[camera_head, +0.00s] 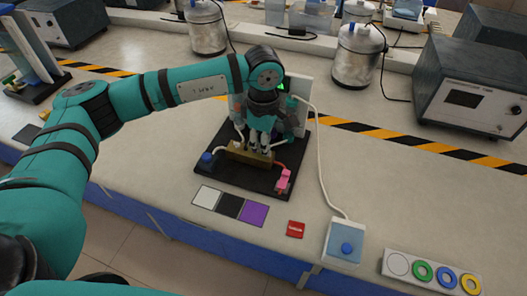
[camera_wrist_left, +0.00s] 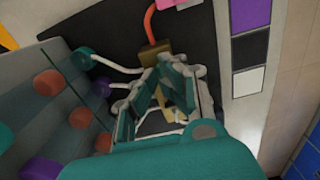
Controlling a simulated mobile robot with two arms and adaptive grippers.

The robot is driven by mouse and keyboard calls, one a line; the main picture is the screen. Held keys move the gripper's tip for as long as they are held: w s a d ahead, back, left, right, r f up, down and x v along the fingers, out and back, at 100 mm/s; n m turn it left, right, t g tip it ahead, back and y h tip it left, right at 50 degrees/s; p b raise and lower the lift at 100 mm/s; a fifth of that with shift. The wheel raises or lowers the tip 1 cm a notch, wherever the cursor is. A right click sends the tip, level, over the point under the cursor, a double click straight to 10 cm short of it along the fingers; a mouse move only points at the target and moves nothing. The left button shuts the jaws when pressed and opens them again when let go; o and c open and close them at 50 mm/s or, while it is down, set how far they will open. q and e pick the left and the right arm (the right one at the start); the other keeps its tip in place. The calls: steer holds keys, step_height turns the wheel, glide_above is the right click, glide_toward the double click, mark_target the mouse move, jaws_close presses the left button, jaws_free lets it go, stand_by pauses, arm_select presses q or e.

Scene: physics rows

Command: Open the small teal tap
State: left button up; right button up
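A brass block (camera_head: 250,153) lies on a black board (camera_head: 215,180), with tubes and coloured fittings around it. A small teal part (camera_head: 290,134) shows just right of my left gripper, partly hidden; I cannot tell whether it is the tap. The left wrist view shows a teal knob (camera_wrist_left: 82,58) on a white tube, left of the fingers. My left gripper (camera_head: 259,149) points down at the brass block. In the left wrist view its fingers (camera_wrist_left: 164,74) lean together near the block (camera_wrist_left: 156,52). Their closure, and anything between them, is unclear. My right gripper is not in view.
A blue knob (camera_head: 207,159) and a pink fitting (camera_head: 284,181) sit on the board's edges. An upright panel stands behind the gripper. A light blue box with a button (camera_head: 346,249) stands front right. The bench right of the board is mostly free.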

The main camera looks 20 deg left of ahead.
arm_select(q)
steer(key=shift+o, duration=0.2)
steer(key=shift+r+p, duration=1.6)
steer(key=shift+r, duration=1.9)
steer(key=shift+s+f, duration=0.1)
